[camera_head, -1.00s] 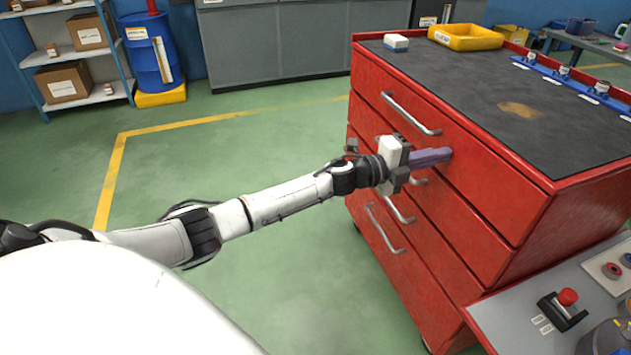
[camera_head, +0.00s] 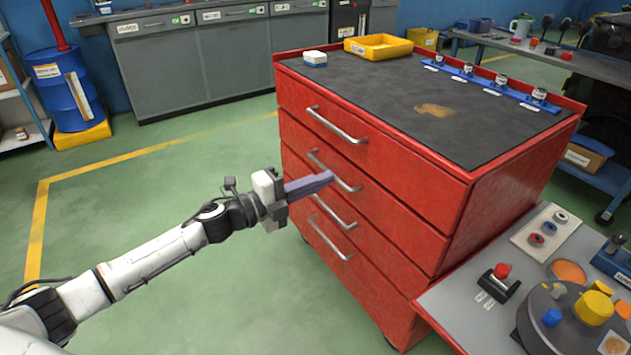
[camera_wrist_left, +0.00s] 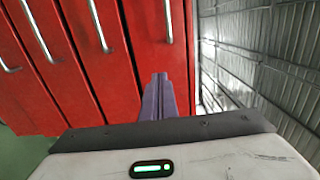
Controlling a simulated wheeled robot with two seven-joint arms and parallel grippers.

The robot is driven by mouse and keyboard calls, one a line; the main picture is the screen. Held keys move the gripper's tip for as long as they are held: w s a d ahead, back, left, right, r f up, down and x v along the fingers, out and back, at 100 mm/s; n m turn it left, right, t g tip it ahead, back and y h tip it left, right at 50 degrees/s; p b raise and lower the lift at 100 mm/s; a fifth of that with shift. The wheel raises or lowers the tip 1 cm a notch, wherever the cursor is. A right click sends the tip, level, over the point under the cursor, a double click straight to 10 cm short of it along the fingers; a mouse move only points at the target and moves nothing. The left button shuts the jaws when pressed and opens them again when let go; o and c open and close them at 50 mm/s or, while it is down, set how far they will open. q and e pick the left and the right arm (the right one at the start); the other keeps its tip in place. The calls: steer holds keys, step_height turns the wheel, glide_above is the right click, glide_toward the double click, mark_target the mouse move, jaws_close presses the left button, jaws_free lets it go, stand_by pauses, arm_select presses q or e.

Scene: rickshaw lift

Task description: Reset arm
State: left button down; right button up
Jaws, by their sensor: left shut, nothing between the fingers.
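My left arm comes in from the lower left in the head view. Its gripper (camera_head: 328,178) has purple fingers pressed together with nothing between them. They point right, in front of the red drawer cabinet (camera_head: 400,235), near its second handle from the top. Whether they touch the cabinet cannot be told. In the left wrist view the shut fingers (camera_wrist_left: 159,85) point at the red cabinet front (camera_wrist_left: 100,70), with its handles to the left. All drawers look closed. My right gripper is not in view.
A yellow tray (camera_head: 378,47) and a small white box (camera_head: 315,58) stand on the cabinet's dark top. A grey panel with a red button (camera_head: 501,271) is at the lower right. A blue barrel (camera_head: 66,93) stands at the far left. The green floor (camera_head: 150,185) left of the cabinet is clear.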

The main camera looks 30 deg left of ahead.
arm_select(q)
steer(key=shift+s+a, duration=0.2)
steer(key=shift+s, duration=0.2)
steer(key=s+d+f+n+g+y+p, duration=0.2)
steer(key=s+d+f+n, duration=0.2)
steer(key=s, duration=0.6)
steer(key=s+d+f+n+g+y+p, duration=0.2)
steer(key=s+d+f+n, duration=0.2)
steer(key=s+f+n, duration=0.5)
steer(key=s+d+f+n+g+y+p, duration=0.2)
steer(key=s+f+n, duration=0.5)
steer(key=s, duration=0.5)
steer(key=shift+d+n+g, duration=0.5)
steer(key=shift+d+n, duration=0.4)
steer(key=shift+d, duration=0.25)
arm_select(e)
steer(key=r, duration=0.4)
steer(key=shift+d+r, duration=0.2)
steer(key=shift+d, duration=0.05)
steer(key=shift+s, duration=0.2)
